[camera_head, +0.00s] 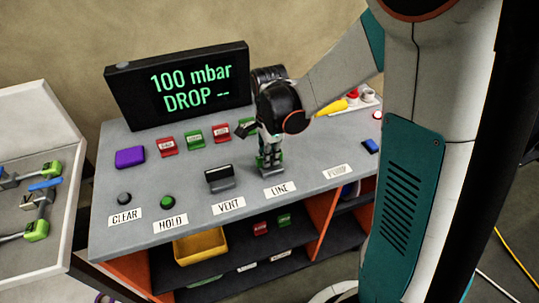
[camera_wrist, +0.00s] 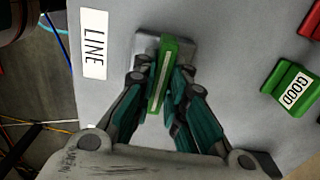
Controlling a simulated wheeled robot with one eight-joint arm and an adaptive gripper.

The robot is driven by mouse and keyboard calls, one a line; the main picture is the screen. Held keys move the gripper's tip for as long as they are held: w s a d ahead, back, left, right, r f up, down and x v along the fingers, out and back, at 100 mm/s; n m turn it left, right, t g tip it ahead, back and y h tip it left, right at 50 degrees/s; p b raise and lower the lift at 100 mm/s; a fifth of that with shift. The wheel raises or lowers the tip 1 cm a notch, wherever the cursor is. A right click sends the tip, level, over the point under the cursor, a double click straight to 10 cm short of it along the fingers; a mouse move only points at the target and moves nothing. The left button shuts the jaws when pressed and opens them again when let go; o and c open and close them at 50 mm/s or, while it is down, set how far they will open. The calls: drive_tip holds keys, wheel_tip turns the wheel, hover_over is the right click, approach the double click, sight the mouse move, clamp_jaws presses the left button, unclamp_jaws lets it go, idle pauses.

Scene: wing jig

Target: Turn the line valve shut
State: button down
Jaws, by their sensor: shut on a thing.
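The line valve's green lever (camera_wrist: 180,52) has a pale stripe along its top. It sits on a grey base (camera_wrist: 146,44) beside the white LINE label (camera_wrist: 94,45), which also shows in the head view (camera_head: 279,190). My gripper (camera_wrist: 163,78) has its fingers on both sides of the lever and is shut on it. In the head view my gripper (camera_head: 268,155) points down onto the valve behind the LINE label and hides most of the lever.
A display (camera_head: 180,86) reads "100 mbar DROP --". The black vent lever (camera_head: 219,177) stands left of my gripper. Red and green tags, including a GOOD tag (camera_wrist: 290,88), and a purple block (camera_head: 130,157) lie behind. CLEAR (camera_head: 125,199) and HOLD (camera_head: 167,203) buttons are at left.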

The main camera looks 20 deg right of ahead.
drive_tip(key=c, duration=1.6)
unclamp_jaws()
wheel_tip(320, 180, up, 12)
drive_tip(key=s+r+n+t, duration=0.4)
drive_tip(key=s+n+t, duration=0.3)
drive_tip(key=s+n, duration=0.8)
drive_tip(key=n, duration=0.3)
drive_tip(key=shift+r, duration=0.15)
